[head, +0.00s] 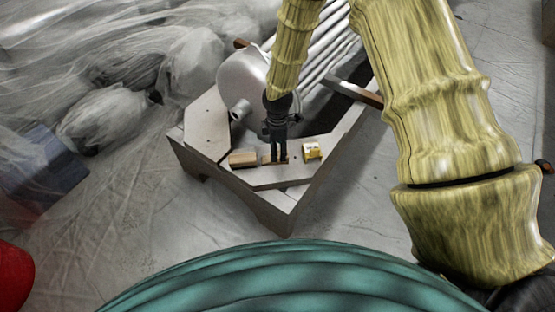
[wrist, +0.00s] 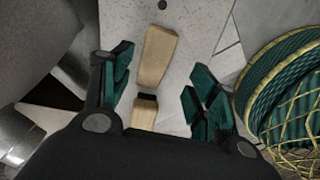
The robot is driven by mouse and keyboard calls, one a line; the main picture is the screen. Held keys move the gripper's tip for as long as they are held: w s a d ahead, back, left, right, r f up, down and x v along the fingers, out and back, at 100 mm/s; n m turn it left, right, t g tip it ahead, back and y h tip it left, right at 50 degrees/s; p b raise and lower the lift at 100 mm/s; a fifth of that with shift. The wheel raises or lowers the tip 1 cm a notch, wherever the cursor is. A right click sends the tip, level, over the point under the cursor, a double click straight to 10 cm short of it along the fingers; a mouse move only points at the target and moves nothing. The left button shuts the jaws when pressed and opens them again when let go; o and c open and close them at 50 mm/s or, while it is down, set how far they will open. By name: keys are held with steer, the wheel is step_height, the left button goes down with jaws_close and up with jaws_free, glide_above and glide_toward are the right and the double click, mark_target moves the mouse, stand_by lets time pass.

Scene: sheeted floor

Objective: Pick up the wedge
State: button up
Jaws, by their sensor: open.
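Two light wooden pieces lie on the grey platform (head: 265,178); either could be the wedge, and I cannot tell which. In the wrist view this longer, slightly tapered piece (wrist: 158,56) lies ahead of the fingers. The smaller piece (head: 266,159) is at my fingertips, partly hidden by them. It shows between the fingers in the wrist view (wrist: 145,113), with a dark strip at its far end. My gripper (wrist: 163,88) is open, pointing down, with nothing held.
A large grey cylinder (head: 243,80) and pale pipes (head: 325,45) rise behind. Plastic-wrapped things (head: 115,110) fill the left. The sheeted floor in front is clear.

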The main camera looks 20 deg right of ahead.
mark_target(266, 161)
steer(key=shift+w+d+f+b, duration=0.15)
steer(key=shift+f+b, duration=0.35)
steer(key=shift+f, duration=0.85)
steer(key=shift+w+a+f+b, duration=0.15)
steer(key=shift+f+b, duration=0.35)
steer(key=shift+f, duration=0.85)
steer(key=shift+d, duration=0.1)
steer(key=c, duration=1.1)
